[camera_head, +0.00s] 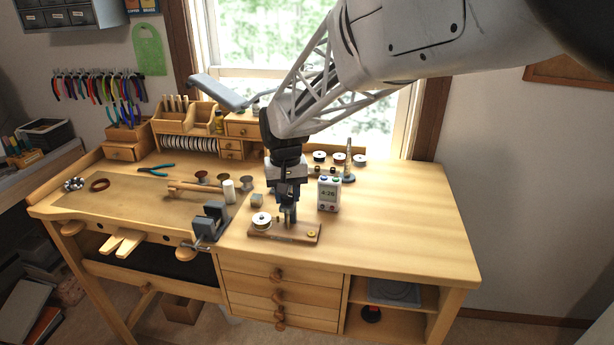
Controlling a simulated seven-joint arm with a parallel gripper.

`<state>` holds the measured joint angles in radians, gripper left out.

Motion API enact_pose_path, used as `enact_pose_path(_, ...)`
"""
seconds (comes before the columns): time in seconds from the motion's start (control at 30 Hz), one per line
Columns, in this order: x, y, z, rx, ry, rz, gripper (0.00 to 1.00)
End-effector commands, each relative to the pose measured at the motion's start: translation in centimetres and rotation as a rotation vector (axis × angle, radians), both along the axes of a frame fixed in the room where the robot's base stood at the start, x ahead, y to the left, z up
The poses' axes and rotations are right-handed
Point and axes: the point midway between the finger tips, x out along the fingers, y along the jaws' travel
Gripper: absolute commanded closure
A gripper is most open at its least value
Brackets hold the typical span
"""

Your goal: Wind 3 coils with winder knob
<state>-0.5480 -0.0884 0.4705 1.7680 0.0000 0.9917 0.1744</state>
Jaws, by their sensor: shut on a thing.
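The coil winder is a small wooden board (299,239) lying near the front edge of the bench. A white spool (261,220) stands at its left end, and a small yellow part (311,234) sits at its right end. My gripper (290,222) points straight down over the middle of the board and is shut on the winder knob. The fingers and the arm hide the knob and the middle of the winder. Any wound coils are too small or hidden to make out.
A dark vise (209,222) is clamped at left, beside a white cylinder (229,191) and a small grey-green cube (257,200). Several spools (339,158) stand behind. The bench's right side (405,220) is clear.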

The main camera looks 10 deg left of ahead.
Motion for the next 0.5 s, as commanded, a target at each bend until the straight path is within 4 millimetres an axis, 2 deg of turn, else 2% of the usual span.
enact_pose_path(0.2, 0.01, 0.02, 0.02, 0.000, -0.001, -0.153, 0.89)
enact_pose_path(0.5, 0.01, 0.02, 0.03, 0.000, -0.001, -0.257, 0.89)
